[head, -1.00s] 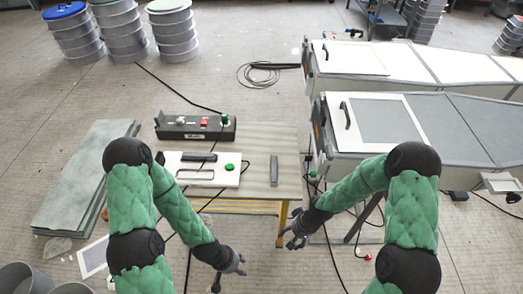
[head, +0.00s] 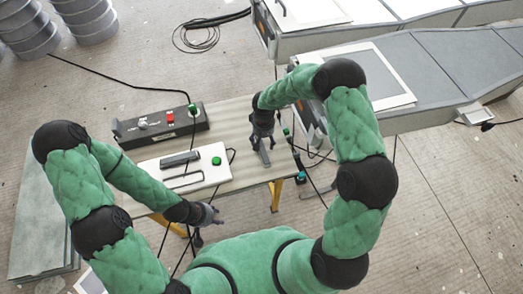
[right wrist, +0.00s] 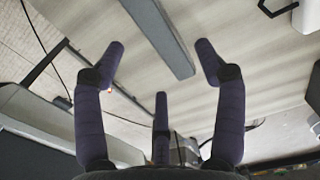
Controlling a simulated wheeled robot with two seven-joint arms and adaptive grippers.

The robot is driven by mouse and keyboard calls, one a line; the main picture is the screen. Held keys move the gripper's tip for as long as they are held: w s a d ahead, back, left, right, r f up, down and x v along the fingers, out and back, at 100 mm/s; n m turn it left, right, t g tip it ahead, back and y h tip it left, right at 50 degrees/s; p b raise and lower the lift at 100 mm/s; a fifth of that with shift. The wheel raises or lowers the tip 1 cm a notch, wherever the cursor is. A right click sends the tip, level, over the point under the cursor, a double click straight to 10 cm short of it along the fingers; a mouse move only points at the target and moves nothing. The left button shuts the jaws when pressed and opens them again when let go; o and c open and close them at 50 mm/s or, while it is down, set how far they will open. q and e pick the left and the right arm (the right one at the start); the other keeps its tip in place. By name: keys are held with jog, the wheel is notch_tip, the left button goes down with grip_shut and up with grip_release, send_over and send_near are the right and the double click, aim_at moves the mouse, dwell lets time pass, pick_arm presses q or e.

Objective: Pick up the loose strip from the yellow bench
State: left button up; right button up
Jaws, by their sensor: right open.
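The loose strip (head: 265,158), a narrow grey bar, lies on the pale top of the yellow-legged bench (head: 229,125) near its right end. In the head view my right gripper (head: 262,138) is over the strip and hides part of it. In the right wrist view the open purple fingers (right wrist: 160,62) are spread, with the strip (right wrist: 158,32) lying on the bench top beyond them, running between the two upper fingers. The gripper holds nothing. My left gripper (head: 213,216) is low at the bench's front edge, away from the strip; its fingers are too small to read.
A white board (head: 210,172) with a dark bar (head: 180,159), a handle and a green button lies on the bench. Behind it stands a black control box (head: 160,124). Cables (head: 297,150) hang beside the bench's right end, near a large grey mould (head: 430,65).

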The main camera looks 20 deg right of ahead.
aim_at(264, 148)
jog(key=f, duration=0.1)
jog(key=f+b, duration=0.1)
jog(key=f, duration=0.1)
jog(key=s+f, duration=0.1)
jog(key=f, duration=0.1)
jog(key=shift+f, duration=0.55)
jog(key=shift+r, duration=0.1)
jog(key=c, duration=1.3)
